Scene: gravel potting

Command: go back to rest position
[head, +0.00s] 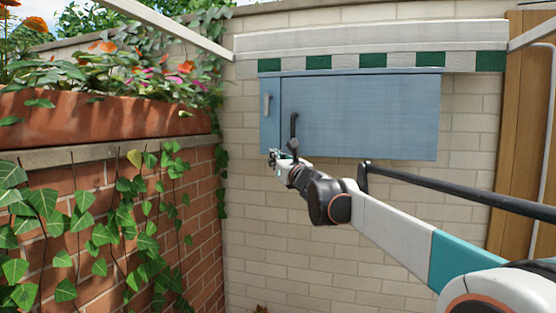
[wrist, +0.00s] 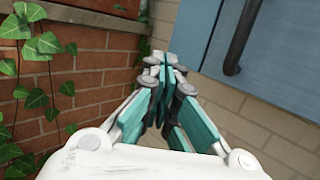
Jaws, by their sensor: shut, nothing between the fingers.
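My gripper (head: 272,155) is at the end of my outstretched arm, in front of the lower left part of a blue wall cabinet (head: 362,115). In the wrist view my gripper (wrist: 165,62) has its teal fingers together with nothing between them. The cabinet also shows at the upper right of the wrist view (wrist: 275,55). Its dark handle (head: 293,130) is just right of my gripper in the head view and also shows in the wrist view (wrist: 243,40). The cabinet's doors look shut.
A brick wall (head: 110,225) with ivy stands on the left, topped by a terracotta planter (head: 100,118) of flowers. A dark rail (head: 460,190) runs from the right towards the cabinet. A wooden panel (head: 515,120) stands at the right. The pale brick wall (head: 265,250) below the cabinet is clear.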

